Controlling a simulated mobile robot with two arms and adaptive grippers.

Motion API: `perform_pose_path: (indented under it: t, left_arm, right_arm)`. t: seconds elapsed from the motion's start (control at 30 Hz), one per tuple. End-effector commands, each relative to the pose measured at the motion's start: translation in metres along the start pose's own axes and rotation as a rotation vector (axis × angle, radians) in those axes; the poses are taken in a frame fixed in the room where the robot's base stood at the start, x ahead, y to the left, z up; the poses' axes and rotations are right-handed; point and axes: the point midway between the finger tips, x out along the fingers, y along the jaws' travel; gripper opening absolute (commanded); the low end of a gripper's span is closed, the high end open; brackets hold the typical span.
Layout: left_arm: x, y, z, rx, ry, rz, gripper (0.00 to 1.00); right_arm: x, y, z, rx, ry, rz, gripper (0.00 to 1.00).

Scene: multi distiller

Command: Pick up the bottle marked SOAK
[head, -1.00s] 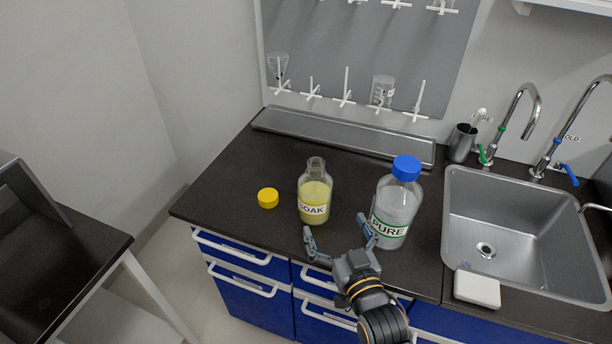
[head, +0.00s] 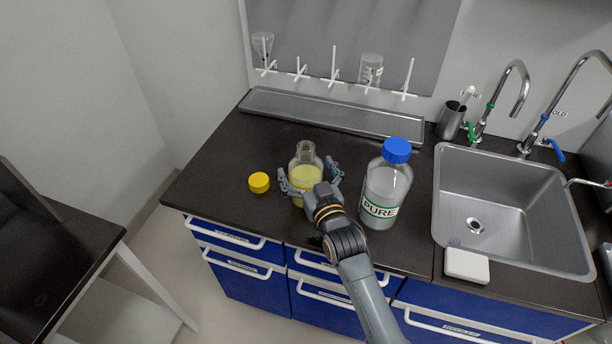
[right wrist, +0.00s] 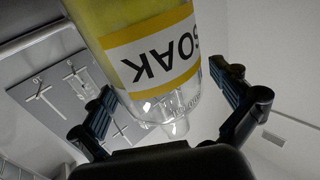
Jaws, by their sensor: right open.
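The SOAK bottle (head: 306,172) is an uncapped clear bottle with yellow liquid, standing upright on the dark counter. Its SOAK label (right wrist: 155,55) fills the upper part of the right wrist view, where it appears upside down. My right gripper (head: 309,177) is open, with one finger on each side of the bottle. In the right wrist view the fingers (right wrist: 168,100) are spread, with visible gaps to the bottle. My gripper hides the label and lower front of the bottle in the head view. My left gripper is not in view.
The PURE bottle (head: 386,187) with a blue cap stands close to the right of my right gripper. A yellow cap (head: 259,182) lies to the left. A metal tray (head: 330,114) lies behind, and a sink (head: 500,205) is at the right.

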Motion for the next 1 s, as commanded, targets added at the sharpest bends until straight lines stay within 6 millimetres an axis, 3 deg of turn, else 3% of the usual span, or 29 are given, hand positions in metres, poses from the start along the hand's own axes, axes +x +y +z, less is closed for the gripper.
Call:
perform_pose_path:
  t: [0.2, 0.5, 0.93, 1.0]
  left_arm:
    - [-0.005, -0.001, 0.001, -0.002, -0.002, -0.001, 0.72]
    - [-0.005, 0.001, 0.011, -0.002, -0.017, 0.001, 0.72]
    - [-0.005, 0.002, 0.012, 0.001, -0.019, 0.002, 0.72]
    - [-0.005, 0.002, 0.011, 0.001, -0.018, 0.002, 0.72]
  right_arm:
    - [0.026, 0.000, 0.001, 0.000, 0.000, 0.001, 1.00]
    - [0.029, 0.000, 0.001, 0.000, 0.000, 0.001, 1.00]
    - [0.029, 0.000, 0.001, 0.000, 0.000, 0.001, 0.12]
    - [0.029, 0.000, 0.001, 0.000, 0.000, 0.001, 0.10]
